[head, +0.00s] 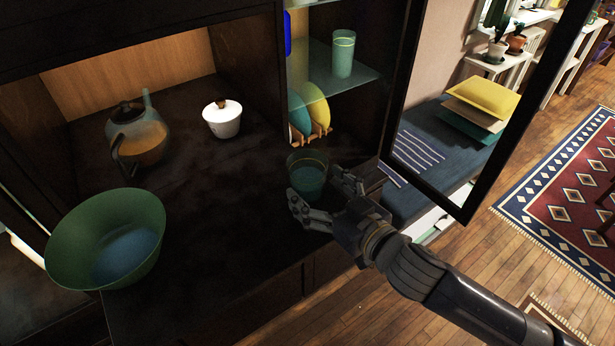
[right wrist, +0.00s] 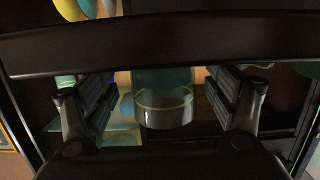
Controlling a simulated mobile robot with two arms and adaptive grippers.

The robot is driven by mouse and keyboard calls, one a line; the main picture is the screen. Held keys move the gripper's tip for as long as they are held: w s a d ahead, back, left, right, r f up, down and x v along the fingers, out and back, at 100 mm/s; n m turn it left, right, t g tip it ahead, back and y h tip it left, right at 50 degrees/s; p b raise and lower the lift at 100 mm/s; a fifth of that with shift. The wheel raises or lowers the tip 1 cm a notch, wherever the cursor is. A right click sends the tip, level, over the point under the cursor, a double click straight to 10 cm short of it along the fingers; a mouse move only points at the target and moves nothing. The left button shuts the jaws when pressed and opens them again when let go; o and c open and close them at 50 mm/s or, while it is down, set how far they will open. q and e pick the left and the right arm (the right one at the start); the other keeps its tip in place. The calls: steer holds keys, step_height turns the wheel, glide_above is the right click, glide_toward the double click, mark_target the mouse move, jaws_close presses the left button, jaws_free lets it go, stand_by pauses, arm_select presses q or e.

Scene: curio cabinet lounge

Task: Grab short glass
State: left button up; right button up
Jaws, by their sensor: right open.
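The short glass (head: 307,178) is a teal tumbler with a light band near its rim, standing upright on the dark cabinet counter (head: 235,215). My right gripper (head: 320,196) is open, with its fingers on either side of the glass in the head view. In the right wrist view the glass (right wrist: 163,105) shows between the two open fingers, with gaps at both sides. A dark bar crosses that view and hides part of it. My left gripper is not in view.
A taller green glass (head: 342,54) stands on a glass shelf above. Plates (head: 316,103) sit in a wooden rack behind the short glass. A teapot (head: 138,138), a white lidded bowl (head: 222,118) and a large green bowl (head: 106,238) stand left. An open cabinet door (head: 484,120) is right.

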mark_target(299, 173)
steer(key=x, duration=0.3)
steer(key=shift+a+r+p, duration=0.15)
steer(key=shift+a+p, duration=0.05)
steer(key=shift+p, duration=0.15)
steer(key=shift+w+a, duration=0.1)
steer(key=shift+w, duration=0.1)
steer(key=shift+s, duration=0.1)
steer(key=c, duration=1.4)
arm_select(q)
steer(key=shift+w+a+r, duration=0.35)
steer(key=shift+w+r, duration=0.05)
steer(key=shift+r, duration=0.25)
arm_select(e)
steer(key=shift+c, duration=0.2)
